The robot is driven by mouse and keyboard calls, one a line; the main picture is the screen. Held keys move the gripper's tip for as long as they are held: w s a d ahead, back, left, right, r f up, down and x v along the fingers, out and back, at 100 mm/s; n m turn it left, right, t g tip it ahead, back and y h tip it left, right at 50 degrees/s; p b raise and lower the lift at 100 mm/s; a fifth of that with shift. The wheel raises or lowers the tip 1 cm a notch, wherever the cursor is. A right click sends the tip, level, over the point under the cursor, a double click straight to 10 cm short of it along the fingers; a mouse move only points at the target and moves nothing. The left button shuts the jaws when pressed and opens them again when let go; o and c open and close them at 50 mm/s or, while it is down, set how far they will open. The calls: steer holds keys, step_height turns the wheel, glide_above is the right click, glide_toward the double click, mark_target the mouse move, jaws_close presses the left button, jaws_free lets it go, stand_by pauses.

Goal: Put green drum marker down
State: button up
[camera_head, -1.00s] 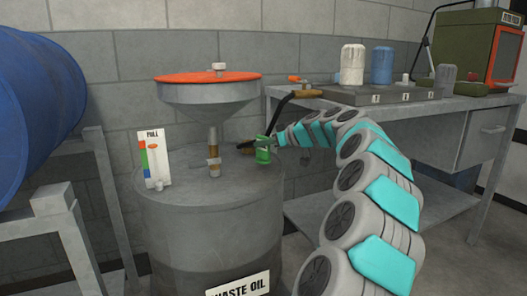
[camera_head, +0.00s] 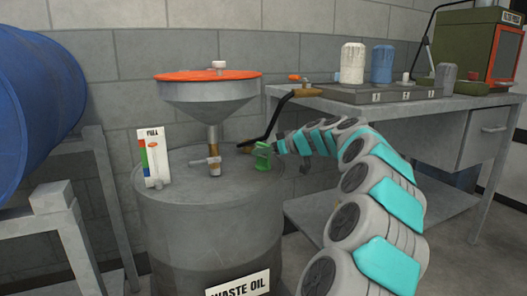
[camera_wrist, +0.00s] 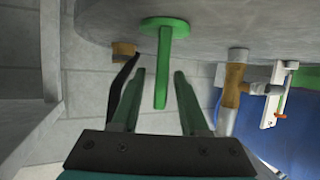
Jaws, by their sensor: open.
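The green drum marker (camera_wrist: 168,55) has a round base and a thin stem. In the wrist view, where the scene looks upside down, its base rests against the grey drum top (camera_wrist: 200,22) and the stem points away from the drum. My gripper (camera_wrist: 160,75) is open, with one finger on each side of the stem and gaps showing on both sides. In the head view the small green marker (camera_head: 262,157) shows on the right part of the waste oil drum (camera_head: 215,225), at the end of my arm; fingers and marker are hard to tell apart there.
A funnel with an orange lid (camera_head: 208,92) stands on a brass valve (camera_head: 213,160) left of the marker. A striped gauge card (camera_head: 153,155) stands further left. A black crank with a brown handle (camera_head: 305,94) is behind my gripper. A workbench (camera_head: 440,103) stands to the right.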

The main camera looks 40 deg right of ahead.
steer(key=shift+r+p, duration=0.25)
steer(key=shift+p, duration=0.1)
steer(key=v, duration=1.2)
steer(key=shift+b, duration=0.35)
